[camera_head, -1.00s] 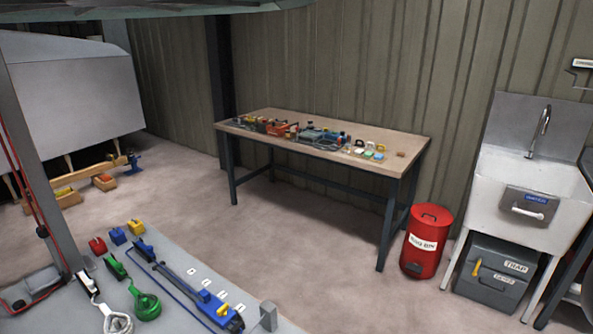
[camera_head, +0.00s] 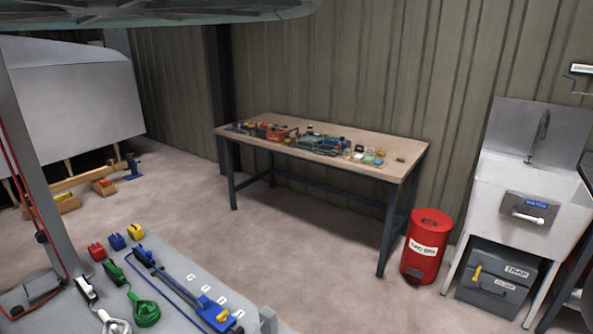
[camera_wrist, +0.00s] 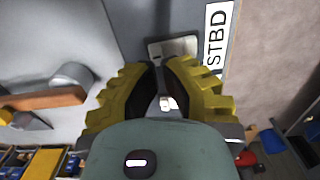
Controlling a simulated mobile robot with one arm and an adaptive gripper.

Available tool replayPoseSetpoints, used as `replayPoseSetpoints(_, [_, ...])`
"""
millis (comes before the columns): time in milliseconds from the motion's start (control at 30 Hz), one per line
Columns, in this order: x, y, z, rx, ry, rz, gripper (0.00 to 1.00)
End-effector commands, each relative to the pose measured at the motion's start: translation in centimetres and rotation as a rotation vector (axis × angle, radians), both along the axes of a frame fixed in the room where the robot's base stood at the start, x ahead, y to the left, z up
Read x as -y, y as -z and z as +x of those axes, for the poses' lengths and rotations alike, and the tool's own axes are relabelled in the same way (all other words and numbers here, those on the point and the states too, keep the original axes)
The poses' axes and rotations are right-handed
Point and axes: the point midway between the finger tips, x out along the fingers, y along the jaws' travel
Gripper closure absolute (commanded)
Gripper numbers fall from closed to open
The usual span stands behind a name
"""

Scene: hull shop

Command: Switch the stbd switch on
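In the wrist view, the white STBD label (camera_wrist: 217,37) is fixed on a grey panel (camera_wrist: 135,22). A pale metal switch plate (camera_wrist: 178,46) sits to the left of the label, just beyond my fingertips. My gripper (camera_wrist: 160,72) has two ribbed yellow fingers in front of this plate, with a narrow gap between their tips. A small white piece (camera_wrist: 166,102) shows in the gap; I cannot tell whether it is part of the switch or whether the fingers touch it. The fingers hide much of the switch, so its position is unclear. The head view does not show my gripper or the switch.
In the head view, a workbench (camera_head: 395,164) with many small items stands by the wall. A red bin (camera_head: 426,246) and a sink (camera_head: 535,188) stand to its right. A grey surface with coloured fittings (camera_head: 180,262) is at lower left. Open floor lies between.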

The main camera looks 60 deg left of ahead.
Motion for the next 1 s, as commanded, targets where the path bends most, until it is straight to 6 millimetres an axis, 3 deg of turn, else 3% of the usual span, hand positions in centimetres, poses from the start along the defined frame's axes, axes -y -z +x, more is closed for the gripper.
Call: replayPoseSetpoints(1000, [0.01, 0.79, 0.00, 0.000, 0.000, 0.000, 1.00])
